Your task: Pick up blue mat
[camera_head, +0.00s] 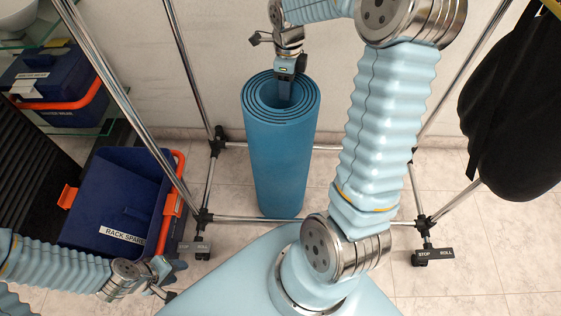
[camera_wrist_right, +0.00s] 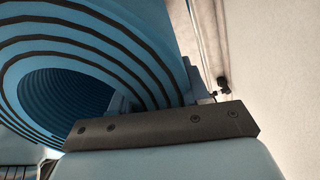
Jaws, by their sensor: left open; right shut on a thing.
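The blue mat (camera_head: 280,155) is rolled into a tall upright cylinder, its spiral end facing up, inside a metal rack frame against the wall. My right gripper (camera_head: 287,85) reaches down onto its top end and is shut on the mat's rolled layers. In the right wrist view the mat's spiral edge (camera_wrist_right: 110,50) fills the upper left, close against the gripper; the fingertips are mostly hidden. I cannot tell whether the mat's bottom touches the floor. My left gripper (camera_head: 168,280) is open and empty at the lower left, near a blue crate, away from the mat.
The chrome rack (camera_head: 187,70) has posts on both sides of the mat and a low front bar. A blue crate (camera_head: 112,205) with orange handles stands at left. A second blue box (camera_head: 50,85) sits on a glass shelf. A black bag (camera_head: 520,110) hangs at right.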

